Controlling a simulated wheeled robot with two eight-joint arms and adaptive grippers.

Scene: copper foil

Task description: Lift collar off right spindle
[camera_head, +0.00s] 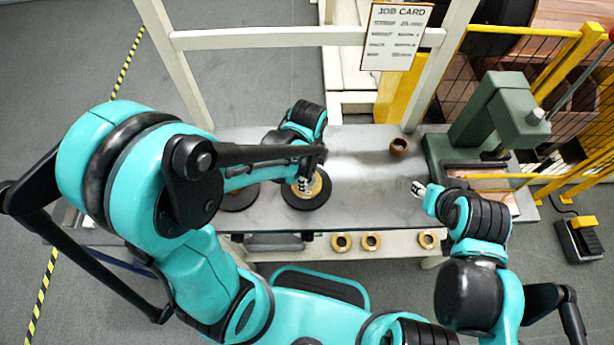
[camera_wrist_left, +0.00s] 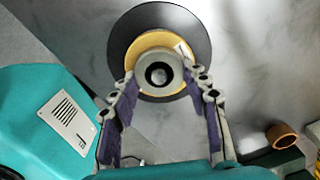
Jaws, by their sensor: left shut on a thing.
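In the left wrist view, a grey collar (camera_wrist_left: 146,86) with a dark round centre shows over a brass-coloured disc (camera_wrist_left: 150,45), which lies on a wider black disc (camera_wrist_left: 183,22). My left gripper (camera_wrist_left: 163,80) has its fingers on opposite sides of the collar and is shut on it. In the head view, my left gripper (camera_head: 304,184) is over the right black disc (camera_head: 306,204) and its brass disc (camera_head: 319,183). Whether the collar is seated or raised is not clear. My right gripper (camera_head: 418,188) is above the table's right part, too small to judge its fingers.
A second dark disc (camera_head: 240,198) lies to the left, partly behind my arm. A green press (camera_head: 485,115) stands at the right end. The middle-right tabletop is clear.

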